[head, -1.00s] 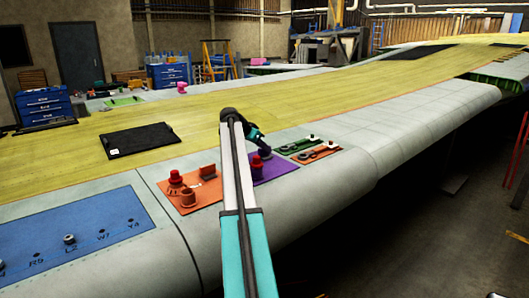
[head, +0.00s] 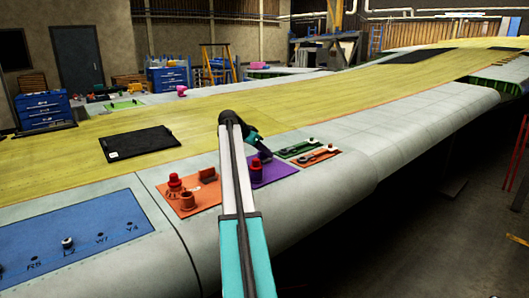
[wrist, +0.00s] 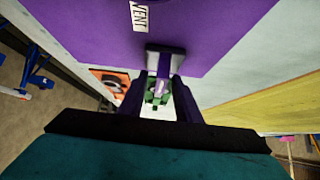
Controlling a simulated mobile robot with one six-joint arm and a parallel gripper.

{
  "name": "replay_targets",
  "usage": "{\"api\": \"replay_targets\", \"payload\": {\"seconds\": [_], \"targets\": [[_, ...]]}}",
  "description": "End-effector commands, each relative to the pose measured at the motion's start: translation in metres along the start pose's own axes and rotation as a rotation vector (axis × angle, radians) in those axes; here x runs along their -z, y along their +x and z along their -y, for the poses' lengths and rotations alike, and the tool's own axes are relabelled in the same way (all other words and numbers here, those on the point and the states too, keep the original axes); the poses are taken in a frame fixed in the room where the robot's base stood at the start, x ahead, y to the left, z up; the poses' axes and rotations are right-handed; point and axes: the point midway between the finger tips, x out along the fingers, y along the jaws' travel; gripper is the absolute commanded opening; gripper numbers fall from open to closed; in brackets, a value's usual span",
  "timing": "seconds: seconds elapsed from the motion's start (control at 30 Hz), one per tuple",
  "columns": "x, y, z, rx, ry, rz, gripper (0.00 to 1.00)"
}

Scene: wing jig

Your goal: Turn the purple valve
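The purple panel (head: 283,170) lies on the wing's front edge, between an orange panel and the small green and orange plates. In the wrist view the purple panel (wrist: 90,30) fills the top and carries a white label, partly legible as "VENT". A dark purple valve part (wrist: 165,48) with a paler stem stands out from it. My gripper (wrist: 158,98) is open, its two dark fingers apart on either side of the stem. Whether they touch it I cannot tell. In the head view my gripper (head: 266,156) is low over the purple panel, hiding most of the valve.
The orange panel (head: 205,200) holds red and brown fittings close on the left. A red knob (head: 257,165) shows beside my arm. Green (head: 299,149) and orange plates with fittings lie to the right. A black pad (head: 138,142) lies farther back.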

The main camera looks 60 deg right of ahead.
Motion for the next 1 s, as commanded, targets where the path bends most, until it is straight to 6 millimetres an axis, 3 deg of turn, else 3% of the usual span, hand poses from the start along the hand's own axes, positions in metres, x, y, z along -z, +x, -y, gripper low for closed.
{"api": "replay_targets", "payload": {"seconds": [0.37,1.0], "targets": [[-0.001,-0.024,0.001,0.002,-0.001,-0.001,0.30],[-0.001,-0.122,0.001,0.002,-0.001,0.000,0.30]]}}
